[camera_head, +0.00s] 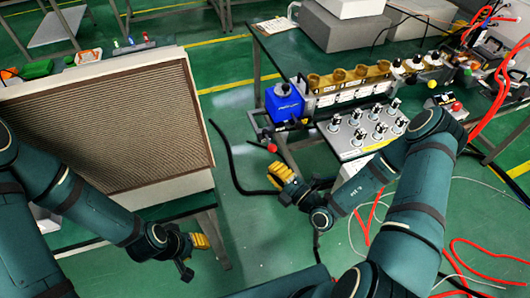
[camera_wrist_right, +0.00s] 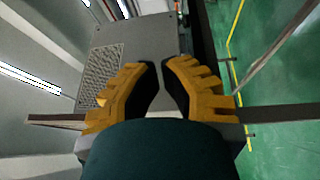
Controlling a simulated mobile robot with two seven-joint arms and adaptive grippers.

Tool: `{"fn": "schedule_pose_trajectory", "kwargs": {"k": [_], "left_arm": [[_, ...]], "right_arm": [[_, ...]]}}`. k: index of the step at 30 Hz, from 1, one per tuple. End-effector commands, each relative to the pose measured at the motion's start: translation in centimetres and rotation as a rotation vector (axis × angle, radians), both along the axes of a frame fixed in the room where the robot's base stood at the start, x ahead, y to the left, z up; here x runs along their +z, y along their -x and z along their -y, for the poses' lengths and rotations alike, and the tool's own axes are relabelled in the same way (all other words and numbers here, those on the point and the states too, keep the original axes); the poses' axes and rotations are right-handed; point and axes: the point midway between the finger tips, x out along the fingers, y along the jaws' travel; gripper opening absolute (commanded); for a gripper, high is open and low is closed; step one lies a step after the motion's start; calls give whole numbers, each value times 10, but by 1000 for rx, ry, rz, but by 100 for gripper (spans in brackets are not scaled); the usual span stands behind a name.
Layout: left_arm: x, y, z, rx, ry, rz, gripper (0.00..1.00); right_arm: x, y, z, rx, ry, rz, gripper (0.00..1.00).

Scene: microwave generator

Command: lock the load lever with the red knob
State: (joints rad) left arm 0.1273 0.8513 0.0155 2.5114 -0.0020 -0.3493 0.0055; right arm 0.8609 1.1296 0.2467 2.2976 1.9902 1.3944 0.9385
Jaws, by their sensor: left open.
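A red knob (camera_head: 272,148) stands out at the left of the metal bench unit, just above my right gripper. I cannot tell which belongs to the load lever. My right gripper (camera_head: 281,172) has yellow fingers close together just below the first knob. In the right wrist view its fingertips (camera_wrist_right: 160,64) nearly meet, with nothing seen between them. My left gripper (camera_head: 203,241) is open and empty, low beside the brown panel.
A large brown ribbed panel (camera_head: 115,125) stands on the left. A blue box (camera_head: 283,102) and a silver plate with several black-topped switches (camera_head: 365,129) are on the bench. Black and red cables (camera_head: 366,228) lie on the green floor.

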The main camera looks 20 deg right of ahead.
Motion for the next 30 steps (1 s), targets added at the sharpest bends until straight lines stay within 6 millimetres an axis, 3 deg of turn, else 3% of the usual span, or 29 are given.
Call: {"fn": "schedule_pose_trajectory", "kwargs": {"k": [4, 8, 23, 30], "left_arm": [[-2, 0, 0, -1, 0, -1, 39], [-3, 0, 0, -1, 0, -1, 39], [-17, -2, 0, 0, -1, 6, 39], [-24, -4, 0, 1, -1, 9, 39]], "right_arm": [[-7, 9, -1, -33, -128, -86, 0], [-7, 2, -5, -37, -144, -95, 0], [-1, -81, -42, -33, -138, -90, 0], [-8, -84, -11, -36, -137, -93, 0]]}}
